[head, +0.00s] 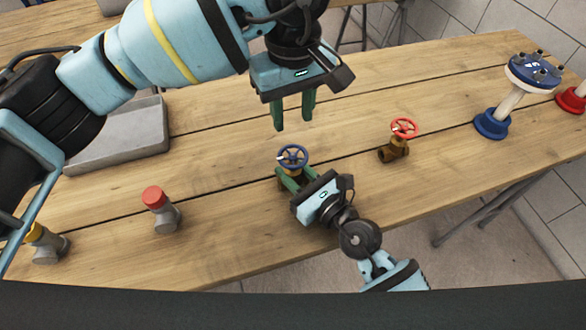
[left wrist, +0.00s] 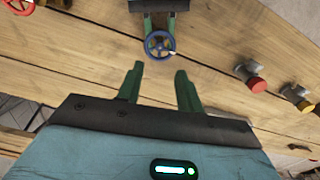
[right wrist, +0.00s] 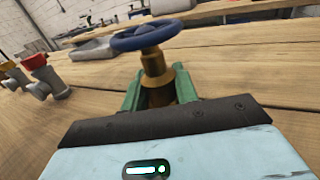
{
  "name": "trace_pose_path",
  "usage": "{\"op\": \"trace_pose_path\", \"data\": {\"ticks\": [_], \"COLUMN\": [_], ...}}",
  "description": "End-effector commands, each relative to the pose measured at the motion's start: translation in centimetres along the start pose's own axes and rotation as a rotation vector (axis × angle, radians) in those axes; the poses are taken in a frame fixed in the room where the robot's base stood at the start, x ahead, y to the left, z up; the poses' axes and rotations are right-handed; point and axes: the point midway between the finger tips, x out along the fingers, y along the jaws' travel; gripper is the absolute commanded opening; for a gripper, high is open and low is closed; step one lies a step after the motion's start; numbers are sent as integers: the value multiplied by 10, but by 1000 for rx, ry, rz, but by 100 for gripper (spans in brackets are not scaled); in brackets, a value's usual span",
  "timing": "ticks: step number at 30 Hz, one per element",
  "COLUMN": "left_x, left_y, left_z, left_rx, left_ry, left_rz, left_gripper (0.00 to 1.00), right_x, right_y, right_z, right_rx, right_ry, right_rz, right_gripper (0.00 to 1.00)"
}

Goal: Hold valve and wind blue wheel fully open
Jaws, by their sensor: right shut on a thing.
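The valve with the blue wheel (head: 292,156) stands upright near the middle of the wooden table. Its brass body (right wrist: 158,82) is between the green fingers of my right gripper (head: 289,181), which is shut on it below the wheel. The blue wheel also shows in the left wrist view (left wrist: 160,44) and stays clear of the right fingers. My left gripper (head: 293,112) hangs above and behind the wheel, fingers apart and pointing down, with nothing between them. In the left wrist view the wheel lies beyond the open fingertips (left wrist: 158,80), apart from them.
A valve with a red wheel (head: 400,138) stands to the right. A grey fitting with a red cap (head: 160,209) and one with a yellow cap (head: 45,245) stand left. A grey tray (head: 130,138) lies behind them. A blue flanged piece (head: 512,92) stands far right on the table (head: 230,245).

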Motion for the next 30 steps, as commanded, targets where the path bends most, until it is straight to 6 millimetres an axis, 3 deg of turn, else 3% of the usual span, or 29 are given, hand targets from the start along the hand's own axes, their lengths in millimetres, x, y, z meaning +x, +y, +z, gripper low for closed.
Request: {"op": "trace_pose_path", "data": {"ticks": [2,9,30], "left_x": [0,-3,-23], "left_y": [0,0,0], "left_z": [0,0,0], "left_rx": [1,135,1228], "left_ry": [0,1,1], "left_rz": [0,0,0], "left_gripper": [43,74,75], "right_x": [0,0,0], "right_y": [0,0,0], "right_z": [0,0,0], "right_rx": [0,0,0], "right_ry": [1,1,1], "right_rz": [0,-1,-1], "right_gripper": [0,0,0]}}
